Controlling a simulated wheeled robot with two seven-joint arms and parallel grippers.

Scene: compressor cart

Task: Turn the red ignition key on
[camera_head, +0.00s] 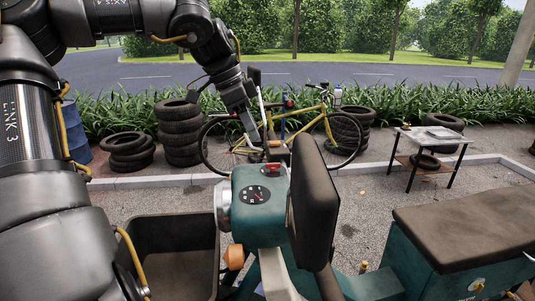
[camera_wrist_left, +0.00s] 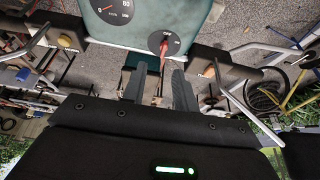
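The red ignition key (camera_head: 271,169) sits on top of the teal console (camera_head: 245,180), just beyond the round gauge (camera_head: 255,195). In the left wrist view the red key (camera_wrist_left: 164,47) stands in a dark round switch plate below the gauge (camera_wrist_left: 108,8). My left gripper (camera_head: 254,143) comes down from above on the far side of the key. In the left wrist view its two fingers (camera_wrist_left: 159,74) are apart, with the key close to their tips and roughly between them. I see no contact with the key. My right gripper is not in view.
A tall black pad (camera_head: 315,204) stands right beside the console. A brown seat (camera_head: 470,225) lies at right. A yellow bicycle (camera_head: 316,118) and tires (camera_head: 180,130) stand behind.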

